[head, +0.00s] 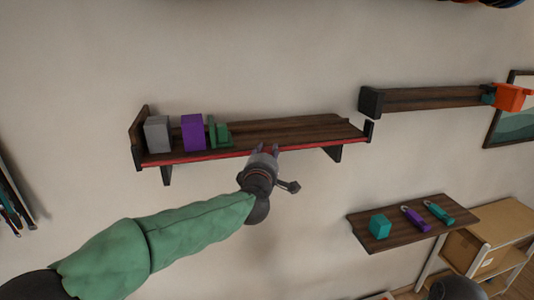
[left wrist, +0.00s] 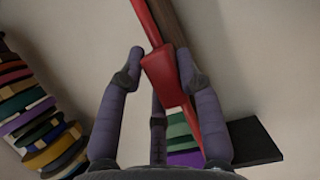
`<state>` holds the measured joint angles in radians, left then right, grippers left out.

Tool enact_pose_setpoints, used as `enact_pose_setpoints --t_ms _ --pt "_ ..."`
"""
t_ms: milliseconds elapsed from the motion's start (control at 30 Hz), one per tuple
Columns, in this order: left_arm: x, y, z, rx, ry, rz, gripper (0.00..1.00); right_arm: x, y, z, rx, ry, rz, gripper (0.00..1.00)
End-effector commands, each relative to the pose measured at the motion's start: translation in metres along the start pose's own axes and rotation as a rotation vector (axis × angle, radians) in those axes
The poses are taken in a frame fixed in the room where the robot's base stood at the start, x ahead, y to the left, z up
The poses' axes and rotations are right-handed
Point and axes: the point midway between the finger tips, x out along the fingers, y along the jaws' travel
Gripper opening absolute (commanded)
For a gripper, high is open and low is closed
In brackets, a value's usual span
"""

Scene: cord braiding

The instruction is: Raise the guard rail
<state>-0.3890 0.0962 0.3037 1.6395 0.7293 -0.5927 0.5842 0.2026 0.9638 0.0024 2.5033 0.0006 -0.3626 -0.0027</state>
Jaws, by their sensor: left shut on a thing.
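The guard rail (head: 210,155) is a thin red bar along the front edge of a dark wooden wall shelf (head: 290,130). It lies low, about level with the shelf board. In the left wrist view the red rail (left wrist: 147,22) has a wider red tab (left wrist: 165,78). My left gripper (head: 268,149) is at the middle of the rail, in front of the shelf. In the left wrist view its fingers (left wrist: 160,68) are shut on the red tab, one on each side. The fingers hide part of the rail in the head view.
A grey block (head: 157,134), a purple block (head: 193,132) and green pieces (head: 220,132) stand on the shelf's left half; its right half is clear. Another shelf (head: 430,98) hangs at upper right. A lower shelf (head: 400,232) holds teal and purple items.

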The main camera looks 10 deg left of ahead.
Motion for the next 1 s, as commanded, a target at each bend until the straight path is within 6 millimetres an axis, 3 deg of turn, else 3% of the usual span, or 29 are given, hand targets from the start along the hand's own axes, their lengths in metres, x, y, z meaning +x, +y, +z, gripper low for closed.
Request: enact_pose_setpoints --t_ms 467,800,833,900,1000 --pt "0.0 0.048 -0.001 -0.002 0.001 0.004 0.0 -0.033 -0.012 0.001 0.0 0.0 0.0 0.0" --pt "0.0 0.048 -0.001 -0.001 0.002 0.003 0.0 -0.032 -0.011 0.001 0.0 0.0 0.0 0.0" --pt "0.0 0.047 -0.001 -0.001 0.002 0.003 0.43 -0.032 -0.011 0.001 0.0 0.0 0.0 0.0" --pt "0.0 0.047 -0.001 -0.001 0.001 0.003 0.59 -0.032 -0.011 0.001 0.0 0.0 0.0 0.0" --pt "0.0 0.047 0.0 -0.001 0.001 0.002 0.59 -0.032 -0.011 0.001 0.0 0.0 0.0 0.0"
